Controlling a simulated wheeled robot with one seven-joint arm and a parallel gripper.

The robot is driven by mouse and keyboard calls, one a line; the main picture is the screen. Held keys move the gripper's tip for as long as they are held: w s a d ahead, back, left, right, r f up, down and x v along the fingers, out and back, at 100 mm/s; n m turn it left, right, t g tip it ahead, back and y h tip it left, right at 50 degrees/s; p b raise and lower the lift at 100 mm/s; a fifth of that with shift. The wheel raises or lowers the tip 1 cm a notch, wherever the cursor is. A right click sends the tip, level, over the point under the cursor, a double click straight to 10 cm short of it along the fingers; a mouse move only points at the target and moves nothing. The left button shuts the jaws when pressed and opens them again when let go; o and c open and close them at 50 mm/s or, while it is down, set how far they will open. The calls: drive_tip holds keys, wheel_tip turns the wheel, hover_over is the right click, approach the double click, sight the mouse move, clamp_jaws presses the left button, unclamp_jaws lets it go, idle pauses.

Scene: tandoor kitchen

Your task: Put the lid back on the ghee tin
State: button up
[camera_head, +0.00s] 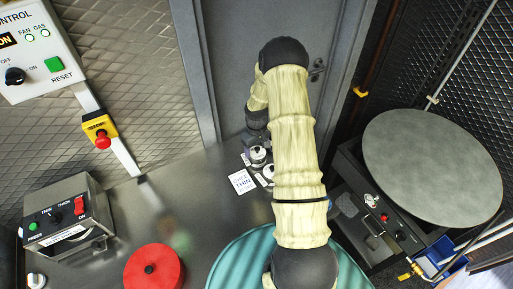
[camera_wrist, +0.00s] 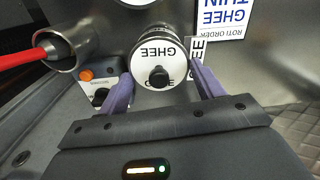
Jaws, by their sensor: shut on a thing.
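My gripper (camera_wrist: 160,78) is shut on the lid (camera_wrist: 175,72), a round white disc with GHEE lettering and a black knob. One purple finger lies on each side of it; the fingertips are partly hidden at its edge. Ringed metal of the ghee tin (camera_wrist: 158,32) shows just beyond the lid. I cannot tell whether the lid touches or sits on the tin. In the head view, the lid (camera_head: 258,158) is a small pale disc under my dark gripper, beside my arm.
A GHEE THIN card (camera_head: 241,182) lies near the tin. A metal cup (camera_wrist: 68,50) with a red handle and a control box (camera_wrist: 103,88) are left in the wrist view. A red round lid (camera_head: 154,270) and switch box (camera_head: 68,215) stand left. The counter (camera_head: 170,200) between is clear.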

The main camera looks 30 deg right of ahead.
idle(0.4)
drive_tip(key=o, duration=1.2)
drive_tip(key=shift+r+p, duration=2.1)
drive_tip(key=shift+r, duration=1.45)
drive_tip(key=shift+c, duration=0.2)
clamp_jaws()
